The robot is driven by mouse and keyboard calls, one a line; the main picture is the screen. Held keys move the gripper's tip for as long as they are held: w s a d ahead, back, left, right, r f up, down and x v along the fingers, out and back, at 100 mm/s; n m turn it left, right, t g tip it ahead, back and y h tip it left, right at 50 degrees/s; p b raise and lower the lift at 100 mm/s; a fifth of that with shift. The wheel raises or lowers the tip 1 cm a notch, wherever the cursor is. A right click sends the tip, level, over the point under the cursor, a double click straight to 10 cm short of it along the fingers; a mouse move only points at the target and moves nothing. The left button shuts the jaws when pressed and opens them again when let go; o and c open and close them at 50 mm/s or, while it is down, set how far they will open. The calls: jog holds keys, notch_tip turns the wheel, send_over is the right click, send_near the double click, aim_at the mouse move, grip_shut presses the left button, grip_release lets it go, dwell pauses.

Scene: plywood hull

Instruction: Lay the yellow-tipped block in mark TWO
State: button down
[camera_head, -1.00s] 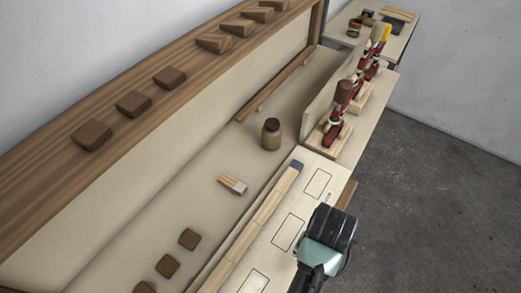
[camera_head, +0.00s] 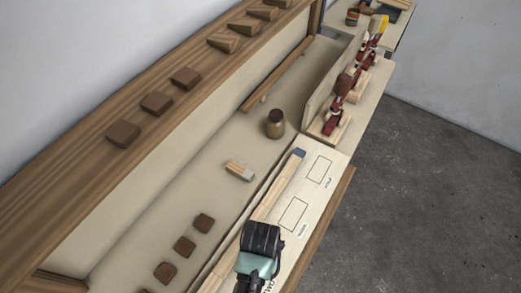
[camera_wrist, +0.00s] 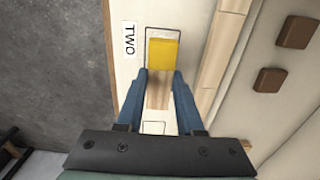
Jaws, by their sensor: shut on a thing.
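The yellow-tipped block (camera_wrist: 162,53) shows in the wrist view, with its yellow end away from me and its bare wood body between my blue fingers. My gripper (camera_wrist: 160,80) is shut on it. Mark TWO (camera_wrist: 178,28) is a thin outlined rectangle beside the printed label TWO (camera_wrist: 130,40). The block appears within or above this outline, its yellow end just short of the far line. I cannot tell whether it touches the board. In the head view my gripper (camera_head: 259,250) hides the block and most of the mark.
Two more outlined marks (camera_head: 293,215) (camera_head: 320,170) lie empty farther along the board. A wooden strip (camera_head: 278,188) runs beside them. A grey-tipped block (camera_head: 239,171), a jar (camera_head: 275,124) and several brown blocks (camera_head: 204,222) lie in the trough. Red clamps (camera_head: 339,103) stand beyond.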

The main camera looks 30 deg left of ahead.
jog(key=shift+f, duration=1.5)
jog(key=shift+f, duration=0.15)
jog(key=c, duration=0.5)
grip_release()
jog(key=shift+c, duration=0.2)
notch_tip(320, 180, up, 12)
jog(key=shift+r, duration=0.2)
